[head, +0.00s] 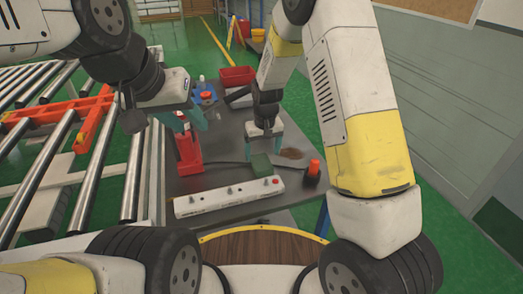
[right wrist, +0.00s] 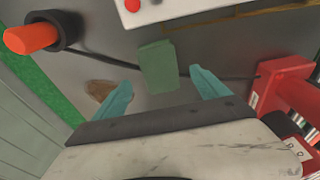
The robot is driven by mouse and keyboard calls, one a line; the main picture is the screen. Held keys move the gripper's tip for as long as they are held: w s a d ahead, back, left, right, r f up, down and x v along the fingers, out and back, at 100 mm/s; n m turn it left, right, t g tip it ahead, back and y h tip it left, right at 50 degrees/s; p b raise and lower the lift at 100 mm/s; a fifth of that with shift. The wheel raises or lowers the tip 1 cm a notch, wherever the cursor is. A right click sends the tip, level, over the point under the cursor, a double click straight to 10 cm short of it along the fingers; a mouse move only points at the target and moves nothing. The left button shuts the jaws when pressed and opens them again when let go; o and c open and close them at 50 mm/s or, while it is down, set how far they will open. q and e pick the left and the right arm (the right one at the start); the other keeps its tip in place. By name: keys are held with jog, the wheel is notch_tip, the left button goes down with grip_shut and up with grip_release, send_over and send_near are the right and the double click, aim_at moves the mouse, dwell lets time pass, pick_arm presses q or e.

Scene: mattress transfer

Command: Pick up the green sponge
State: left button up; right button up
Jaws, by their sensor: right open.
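The green sponge (head: 262,166) lies on the dark grey table, just behind the white bar. It also shows in the right wrist view (right wrist: 158,66), close in front of the fingers. My right gripper (head: 264,148) is open above the table by the sponge. In its wrist view, the teal fingertips (right wrist: 158,90) stand apart on either side of the sponge's near end, with nothing held. Whether they touch it cannot be told. My left gripper (head: 183,121) is over the table's left side, its teal fingers apart and nothing visible between them.
A white bar (head: 230,197) with a red button lies in front. An orange-topped black holder (head: 313,170) stands right, a red device (head: 188,152) left. A brown stain (head: 292,153) and a black cable are near the sponge. A red bin (head: 238,76) is behind; a roller conveyor (head: 70,180) is left.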

aim_at(262, 162)
jog(key=f, duration=0.4)
jog(key=w+f, duration=0.1)
jog(key=shift+a+f, duration=0.15)
jog(key=shift+f, duration=0.25)
jog(key=c, duration=1.4)
notch_tip(262, 162, up, 10)
jog(key=shift+r, duration=0.1)
